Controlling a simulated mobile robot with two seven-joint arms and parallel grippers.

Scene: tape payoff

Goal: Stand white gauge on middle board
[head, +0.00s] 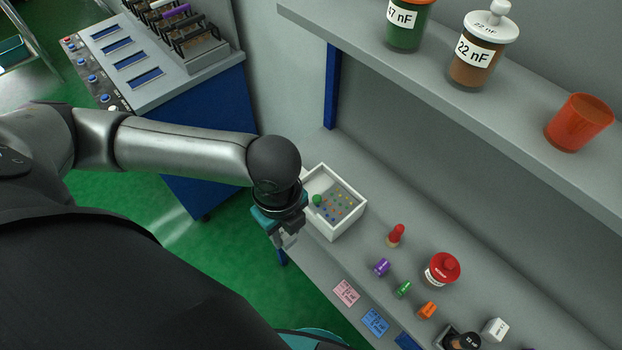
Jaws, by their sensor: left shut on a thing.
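My left gripper (286,238) is over the front edge of the lower shelf, just left of the white tray. It is shut on a small pale grey-white thing that is mostly hidden by the fingers, so I cannot tell whether it is the white gauge. A white block (495,329) with dark print stands on the shelf at the lower right. Three flat cards lie along the shelf's front edge: pink (345,293), light blue (375,322) and dark blue (407,341). I cannot tell which thing is the middle board.
The white tray (352,222) holds a green ball and small coloured dots. A red-topped peg (396,236), purple (382,267), green (403,289) and orange (427,310) spools and a red-lidded jar (442,269) stand nearby. An upper shelf (420,72) overhangs behind.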

